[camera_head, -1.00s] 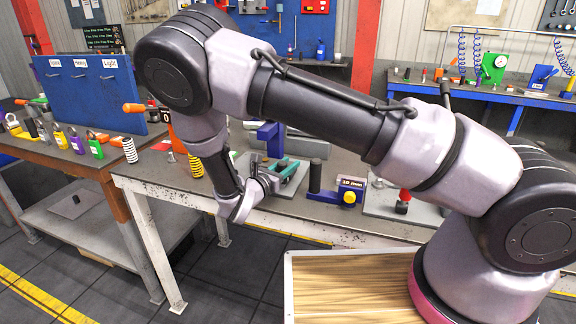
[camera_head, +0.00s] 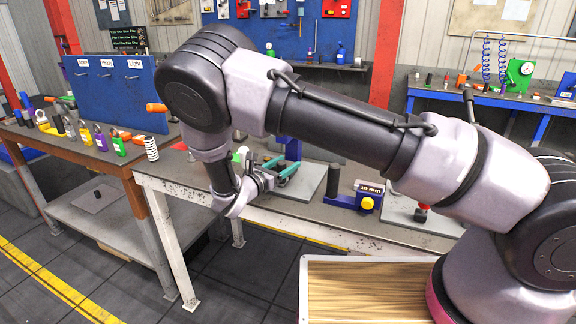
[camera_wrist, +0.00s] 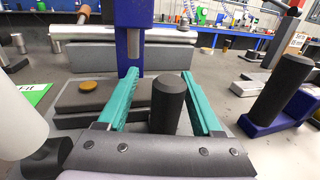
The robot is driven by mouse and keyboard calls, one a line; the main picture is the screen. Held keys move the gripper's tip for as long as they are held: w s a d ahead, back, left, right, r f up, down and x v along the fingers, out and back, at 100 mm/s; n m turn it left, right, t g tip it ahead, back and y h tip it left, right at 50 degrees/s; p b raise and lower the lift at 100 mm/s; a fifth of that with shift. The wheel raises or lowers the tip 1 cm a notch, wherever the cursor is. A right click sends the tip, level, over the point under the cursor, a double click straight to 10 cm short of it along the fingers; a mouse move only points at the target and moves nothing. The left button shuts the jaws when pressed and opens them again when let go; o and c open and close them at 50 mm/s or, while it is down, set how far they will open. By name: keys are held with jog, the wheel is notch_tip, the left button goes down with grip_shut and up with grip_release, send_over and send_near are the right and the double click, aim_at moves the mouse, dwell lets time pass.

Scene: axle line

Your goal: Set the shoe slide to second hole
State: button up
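My gripper (camera_head: 287,168) has teal fingers, which show in the wrist view (camera_wrist: 158,88) spread apart and open. An upright black cylinder (camera_wrist: 167,106) stands between the fingers, with gaps on both sides; it looks untouched. Beyond it is a dark grey block (camera_wrist: 75,98) with a round brass-coloured button (camera_wrist: 88,86) on top. A blue post (camera_wrist: 133,35) rises behind, with a metal pin below it. I cannot tell for sure which part is the shoe slide, and no row of holes is clear. In the head view my arm hides much of this fixture.
A blue holder (camera_head: 343,200) with a black cylinder and a "10 mm" sign (camera_head: 370,187) stands to the right. A wooden-bottomed tray (camera_head: 365,290) is in front.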

jog(key=shift+d, duration=0.1)
jog(key=v, duration=1)
jog(key=shift+s+a, duration=0.25)
jog(key=shift+s, duration=0.05)
jog(key=shift+s, duration=0.1)
